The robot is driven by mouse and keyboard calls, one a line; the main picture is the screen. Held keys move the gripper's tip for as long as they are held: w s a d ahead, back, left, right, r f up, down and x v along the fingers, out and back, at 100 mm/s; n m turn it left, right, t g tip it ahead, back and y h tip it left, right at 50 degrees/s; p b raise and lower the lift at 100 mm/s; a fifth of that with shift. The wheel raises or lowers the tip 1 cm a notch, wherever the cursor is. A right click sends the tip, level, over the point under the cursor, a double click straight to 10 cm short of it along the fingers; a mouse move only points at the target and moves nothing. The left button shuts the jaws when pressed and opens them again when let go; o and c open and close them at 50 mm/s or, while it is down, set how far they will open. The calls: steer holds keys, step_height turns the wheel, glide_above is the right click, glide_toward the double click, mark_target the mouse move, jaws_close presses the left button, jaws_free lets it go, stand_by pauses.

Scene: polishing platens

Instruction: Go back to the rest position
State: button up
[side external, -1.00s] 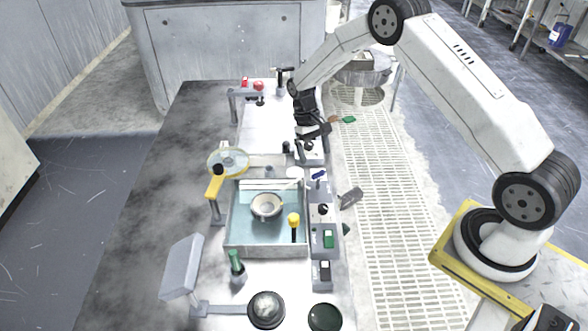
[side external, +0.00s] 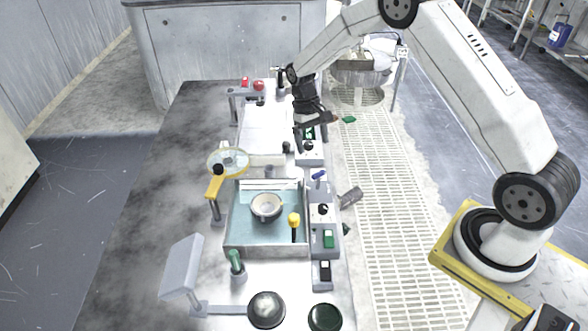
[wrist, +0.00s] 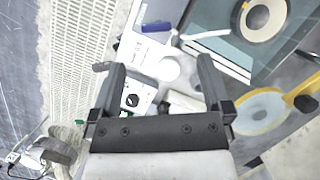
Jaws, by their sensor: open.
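My gripper (side external: 314,121) hangs above the right edge of the bench, over a control box (side external: 309,152) with a green switch and a dark knob. In the wrist view my gripper (wrist: 160,68) is open, its two black fingers apart with nothing held between them. A control panel with a dark knob (wrist: 132,100) shows below and between the fingers.
A blue-floored tray (side external: 240,236) holds a round bowl-like part (side external: 266,206). A yellow-armed clear disc (side external: 228,161), a grey tilted panel (side external: 182,266) and a green-topped bottle (side external: 237,263) stand nearby. A grated floor (side external: 385,220) lies right of the bench.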

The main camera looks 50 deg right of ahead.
steer(key=s+a+r+n+t, duration=0.1)
steer(key=s+a+r+t, duration=0.2)
steer(key=s, duration=0.6)
steer(key=s+a+r+n+t, duration=0.1)
steer(key=s+a+r+t, duration=0.2)
steer(key=s+r, duration=0.3)
steer(key=s+a, duration=0.1)
steer(key=s, duration=0.2)
steer(key=shift+s+a+n+h, duration=0.15)
steer(key=shift+a+n+h, duration=0.15)
steer(key=shift+h, duration=0.1)
steer(key=c, duration=0.6)
steer(key=w+d+f+n+g+h, duration=0.1)
steer(key=w+f+n, duration=0.2)
steer(key=w+n, duration=0.2)
steer(key=w+d+f+n+g+h, duration=0.1)
steer(key=w+f+n+h, duration=0.1)
steer(key=w+f+n, duration=0.2)
steer(key=w+d+f+n+g+h, duration=0.1)
steer(key=w+d+f+n, duration=0.1)
steer(key=w+n, duration=0.4)
steer(key=shift+w+f, duration=0.7)
steer(key=shift+f, duration=0.15)
steer(key=shift+c, duration=0.2)
